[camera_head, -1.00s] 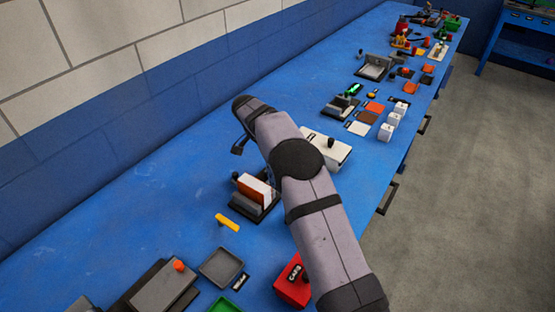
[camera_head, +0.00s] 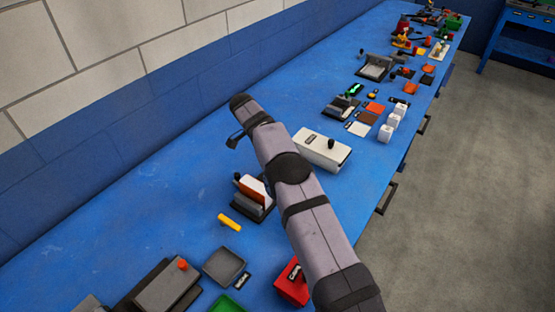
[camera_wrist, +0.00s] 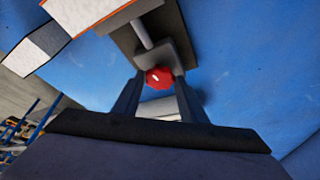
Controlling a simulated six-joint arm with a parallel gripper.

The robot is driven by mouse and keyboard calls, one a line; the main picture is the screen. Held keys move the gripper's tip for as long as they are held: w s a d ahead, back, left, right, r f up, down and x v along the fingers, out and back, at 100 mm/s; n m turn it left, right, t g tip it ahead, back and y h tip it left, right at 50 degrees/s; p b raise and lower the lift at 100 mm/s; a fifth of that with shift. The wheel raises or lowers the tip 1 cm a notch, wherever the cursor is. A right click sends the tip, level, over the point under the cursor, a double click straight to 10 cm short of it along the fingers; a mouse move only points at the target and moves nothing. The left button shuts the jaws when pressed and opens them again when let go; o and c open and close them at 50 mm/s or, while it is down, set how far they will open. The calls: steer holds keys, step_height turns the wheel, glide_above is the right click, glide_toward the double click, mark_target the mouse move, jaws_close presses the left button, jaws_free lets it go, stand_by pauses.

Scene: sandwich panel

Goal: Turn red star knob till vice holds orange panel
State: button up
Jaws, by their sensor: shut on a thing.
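The red star knob (camera_wrist: 158,78) shows in the wrist view on the end of the vice's screw. The fingers of my gripper (camera_wrist: 159,88) stand on both sides of it, shut on it. The dark vice (camera_head: 249,208) stands on the blue bench in the head view, and it also shows in the wrist view (camera_wrist: 150,40). The orange panel (camera_head: 251,190) stands upright in the vice beside a white layer. In the wrist view, a white face with an orange edge (camera_wrist: 90,8) shows at the top.
A yellow-orange piece (camera_head: 230,222) lies just in front of the vice. A white box (camera_head: 322,150) with a black knob stands behind my arm. A grey tray (camera_head: 225,266) and a red box (camera_head: 291,284) stand nearer. Open bench lies left of the vice.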

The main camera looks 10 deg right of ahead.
steer(key=o, duration=1.1)
steer(key=shift+c, duration=0.2)
steer(key=v, duration=0.7)
steer(key=shift+r, duration=0.15)
steer(key=shift+a, duration=0.1)
